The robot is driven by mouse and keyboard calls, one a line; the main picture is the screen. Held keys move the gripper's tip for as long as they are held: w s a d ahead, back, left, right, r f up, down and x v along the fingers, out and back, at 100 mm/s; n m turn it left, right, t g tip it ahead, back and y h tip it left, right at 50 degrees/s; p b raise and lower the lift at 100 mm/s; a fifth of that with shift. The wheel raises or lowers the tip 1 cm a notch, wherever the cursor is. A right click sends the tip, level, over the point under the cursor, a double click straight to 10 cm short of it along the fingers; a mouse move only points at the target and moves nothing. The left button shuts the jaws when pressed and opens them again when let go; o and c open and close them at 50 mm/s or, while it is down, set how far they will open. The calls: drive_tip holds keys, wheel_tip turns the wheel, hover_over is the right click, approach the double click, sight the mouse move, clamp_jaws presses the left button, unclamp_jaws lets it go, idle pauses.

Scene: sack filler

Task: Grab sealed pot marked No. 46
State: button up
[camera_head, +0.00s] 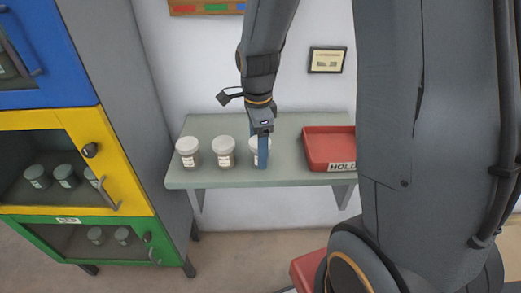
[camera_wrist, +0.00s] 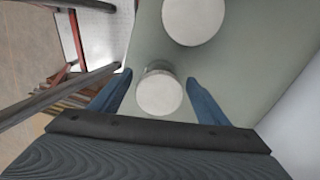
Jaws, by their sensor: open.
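Three pots with white lids and small labels stand in a row on a grey-green wall shelf (camera_head: 300,127): a left pot (camera_head: 188,153), a middle pot (camera_head: 224,153) and a right pot (camera_head: 254,147). The label numbers are too small to read, so I cannot tell which is No. 46. My gripper (camera_head: 262,152) is at the right pot and partly hides it. In the wrist view my gripper (camera_wrist: 160,95) is open, its blue fingers on either side of one pot's white lid (camera_wrist: 159,96), with gaps showing. Another white lid (camera_wrist: 193,18) lies beyond.
A red tray marked HOLD (camera_head: 316,165) sits on the shelf to the right of my gripper. At left stands a cabinet with blue, yellow (camera_head: 130,158) and green (camera_head: 150,225) doors; pots show behind its windows. A framed notice (camera_head: 327,60) hangs above the shelf.

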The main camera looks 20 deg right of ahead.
drive_tip(key=shift+f, duration=1.15)
drive_tip(key=c, duration=1.1)
drive_tip(key=shift+c, duration=0.2)
drive_tip(key=shift+r, duration=0.15)
